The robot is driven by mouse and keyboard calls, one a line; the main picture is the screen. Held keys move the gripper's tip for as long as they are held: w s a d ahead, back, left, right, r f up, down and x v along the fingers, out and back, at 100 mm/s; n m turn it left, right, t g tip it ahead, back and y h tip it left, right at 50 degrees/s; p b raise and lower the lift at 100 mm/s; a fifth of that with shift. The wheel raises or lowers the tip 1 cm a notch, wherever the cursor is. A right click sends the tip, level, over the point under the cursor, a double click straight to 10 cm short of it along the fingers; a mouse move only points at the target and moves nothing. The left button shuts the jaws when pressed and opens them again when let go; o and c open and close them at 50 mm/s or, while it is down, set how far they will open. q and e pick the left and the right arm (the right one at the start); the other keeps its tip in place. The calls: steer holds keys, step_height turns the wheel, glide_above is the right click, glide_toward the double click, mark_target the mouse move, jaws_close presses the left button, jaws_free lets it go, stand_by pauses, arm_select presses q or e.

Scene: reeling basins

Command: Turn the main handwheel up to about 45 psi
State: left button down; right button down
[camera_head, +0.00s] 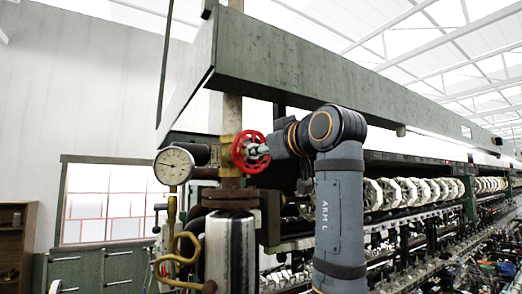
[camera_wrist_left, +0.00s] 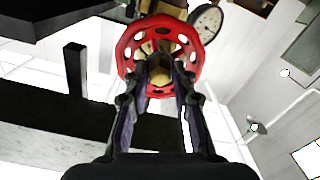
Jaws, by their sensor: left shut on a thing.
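The red main handwheel (camera_head: 237,152) sits on the brass valve of the upright pipe, left of centre in the head view. In the left wrist view its red rim (camera_wrist_left: 124,62) is seen nearly face on, at the top middle. My left gripper (camera_head: 262,152) reaches it from the right, its fingers (camera_wrist_left: 160,70) shut on the wheel at its middle. The round pressure gauge (camera_head: 174,166) is left of the wheel and also shows in the wrist view (camera_wrist_left: 208,24). Its dial is too small to read. My right gripper is out of view.
A green beam (camera_head: 290,62) runs overhead above my left arm. A shiny metal cylinder (camera_head: 230,250) and curved brass pipes (camera_head: 180,262) stand below the valve. Rows of pale reels (camera_head: 405,192) extend to the right behind my arm.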

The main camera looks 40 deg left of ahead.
arm_select(q)
steer(key=n, duration=2.5)
steer(key=shift+r, duration=0.1)
steer(key=c, duration=1.4)
jaws_free()
steer(key=shift+o, duration=0.9)
steer(key=shift+a, duration=0.1)
